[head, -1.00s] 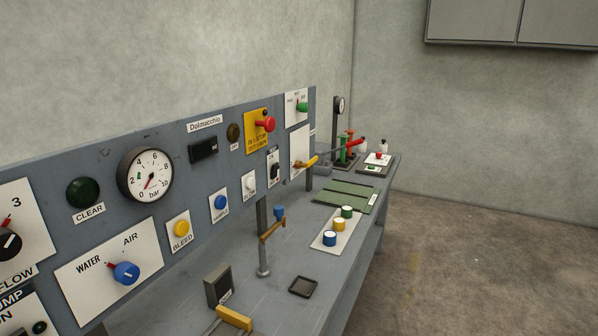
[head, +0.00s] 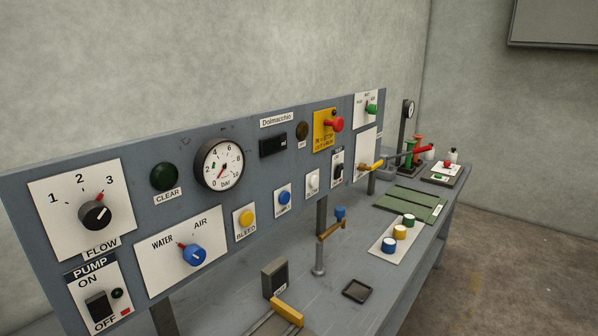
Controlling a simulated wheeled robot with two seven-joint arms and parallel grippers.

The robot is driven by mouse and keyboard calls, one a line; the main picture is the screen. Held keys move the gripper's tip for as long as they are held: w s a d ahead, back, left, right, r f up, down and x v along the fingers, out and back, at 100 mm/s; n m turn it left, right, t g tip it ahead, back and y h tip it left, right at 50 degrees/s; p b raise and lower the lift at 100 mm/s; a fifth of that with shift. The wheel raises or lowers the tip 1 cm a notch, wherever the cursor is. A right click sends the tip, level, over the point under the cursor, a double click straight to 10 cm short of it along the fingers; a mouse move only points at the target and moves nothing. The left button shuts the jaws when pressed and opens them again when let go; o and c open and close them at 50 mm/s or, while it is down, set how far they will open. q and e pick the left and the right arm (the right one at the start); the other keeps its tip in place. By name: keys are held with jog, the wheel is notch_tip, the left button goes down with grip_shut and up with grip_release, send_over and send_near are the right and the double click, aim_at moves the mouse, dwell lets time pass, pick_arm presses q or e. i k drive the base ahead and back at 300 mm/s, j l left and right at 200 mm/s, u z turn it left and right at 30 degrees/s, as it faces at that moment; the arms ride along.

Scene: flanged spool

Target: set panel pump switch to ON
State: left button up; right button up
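The pump switch (head: 99,306) is a black rocker on a white plate at the panel's lower left in the head view. The plate reads PUMP at the top, ON above the rocker and OFF below it. A small dark round lamp (head: 117,293) and a small red mark (head: 126,312) sit to its right. I cannot tell for sure which way the rocker is pressed. Neither of my grippers shows in this view.
Above the pump plate is the black FLOW knob (head: 95,214). The blue WATER/AIR knob (head: 194,256) is to its right. A yellow-handled lever (head: 287,311) and a dark box (head: 275,278) stand on the bench (head: 378,318) in front of the panel.

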aim_at(98, 306)
jog(key=i+j+u, duration=0.1)
jog(key=u, duration=1.1)
jog(key=i+j, duration=0.05)
